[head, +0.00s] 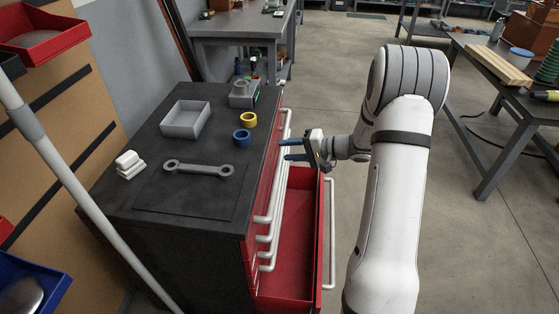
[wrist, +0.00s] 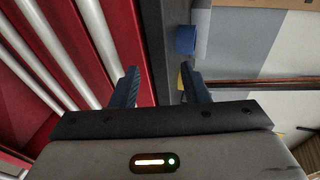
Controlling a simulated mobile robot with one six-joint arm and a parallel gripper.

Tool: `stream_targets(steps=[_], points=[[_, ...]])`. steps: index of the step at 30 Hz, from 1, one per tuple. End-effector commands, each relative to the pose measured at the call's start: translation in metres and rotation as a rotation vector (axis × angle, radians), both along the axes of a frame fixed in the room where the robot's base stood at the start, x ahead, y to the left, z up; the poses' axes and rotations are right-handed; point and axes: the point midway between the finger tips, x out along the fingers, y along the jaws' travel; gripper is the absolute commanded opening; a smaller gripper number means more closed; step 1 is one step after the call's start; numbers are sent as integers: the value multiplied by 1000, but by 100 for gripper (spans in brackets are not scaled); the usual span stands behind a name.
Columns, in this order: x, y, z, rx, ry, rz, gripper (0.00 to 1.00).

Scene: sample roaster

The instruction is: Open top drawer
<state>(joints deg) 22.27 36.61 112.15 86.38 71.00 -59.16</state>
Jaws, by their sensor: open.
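A tool cabinet with a black top (head: 145,205) and red drawers stands left of my arm. The top drawer's pale bar handle (head: 264,218) runs along the front just below the top edge; the top drawer looks shut. A lower drawer (head: 295,235) is pulled out, empty inside, with its own handle (head: 330,235). My gripper (head: 287,150) is open and empty at the cabinet's upper front edge, toward the far end. In the wrist view, the fingers (wrist: 162,72) point at the cabinet edge, and the nearest bar handle (wrist: 100,35) passes left of them, not between them.
On the cabinet top are a grey tray (head: 186,120), a wrench (head: 198,169), a yellow ring (head: 249,120), a blue ring (head: 241,138), a grey device (head: 243,95) and a white block (head: 129,165). A workbench (head: 490,90) stands at right, with clear floor between.

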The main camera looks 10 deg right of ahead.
Motion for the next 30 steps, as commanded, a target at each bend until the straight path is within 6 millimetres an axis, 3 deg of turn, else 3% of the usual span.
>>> stream_targets(steps=[1, 3, 9, 22, 30], points=[[12, -13, -27, 28, -19, -47, 41], [25, -28, -44, 55, -54, -104, 41], [44, -48, -67, 86, -105, -188, 41], [83, -4, -79, 87, -108, -191, 41], [94, 9, -81, 87, -107, -193, 41]])
